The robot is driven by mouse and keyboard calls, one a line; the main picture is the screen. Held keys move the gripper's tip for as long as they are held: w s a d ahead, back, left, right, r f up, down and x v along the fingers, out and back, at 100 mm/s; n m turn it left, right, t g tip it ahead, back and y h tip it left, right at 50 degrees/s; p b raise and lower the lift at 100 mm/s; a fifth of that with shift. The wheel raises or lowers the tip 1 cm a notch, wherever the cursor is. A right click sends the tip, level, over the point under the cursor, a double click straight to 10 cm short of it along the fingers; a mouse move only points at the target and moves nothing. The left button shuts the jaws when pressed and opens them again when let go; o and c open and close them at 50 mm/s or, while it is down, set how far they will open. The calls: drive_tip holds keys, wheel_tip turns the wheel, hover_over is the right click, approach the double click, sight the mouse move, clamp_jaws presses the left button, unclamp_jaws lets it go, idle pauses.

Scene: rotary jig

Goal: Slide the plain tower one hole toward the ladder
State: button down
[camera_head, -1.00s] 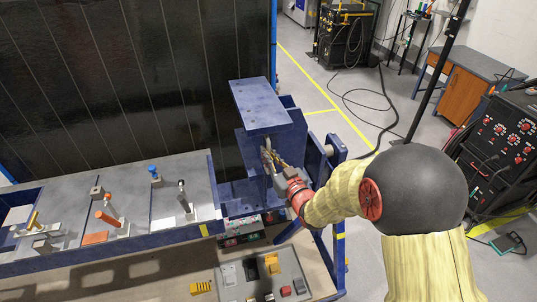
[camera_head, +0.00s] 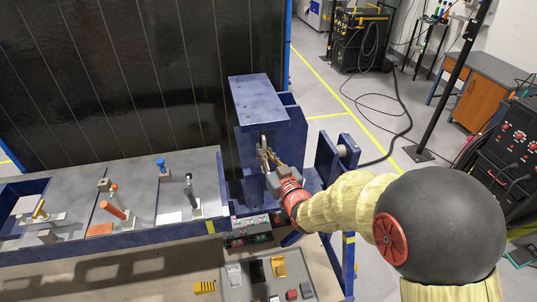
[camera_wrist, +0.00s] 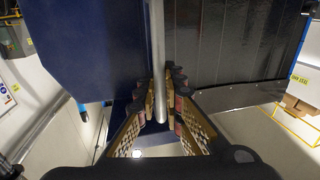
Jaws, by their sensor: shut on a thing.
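A blue tower with a flat, pale-worn top plate (camera_head: 259,101) stands at the right end of the bench; I take it to be the plain tower. A grey upright bar on its near side shows in the wrist view (camera_wrist: 157,50). My gripper (camera_head: 266,161) is shut on this bar, low on the tower's near face. In the wrist view my gripper (camera_wrist: 163,85) has its two fingers on either side of the bar. The tower's foot and its holes are hidden. I cannot make out the ladder.
A blue frame (camera_head: 341,150) stands close right of the tower. The bench (camera_head: 140,195) to the left carries several clamps with coloured handles. A button box (camera_head: 248,232) and a grey tray (camera_head: 240,291) lie below.

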drive_tip(key=c, duration=2)
unclamp_jaws()
drive_tip(key=shift+c, duration=0.2)
drive_tip(key=shift+o, duration=0.4)
drive_tip(key=v, duration=1.2)
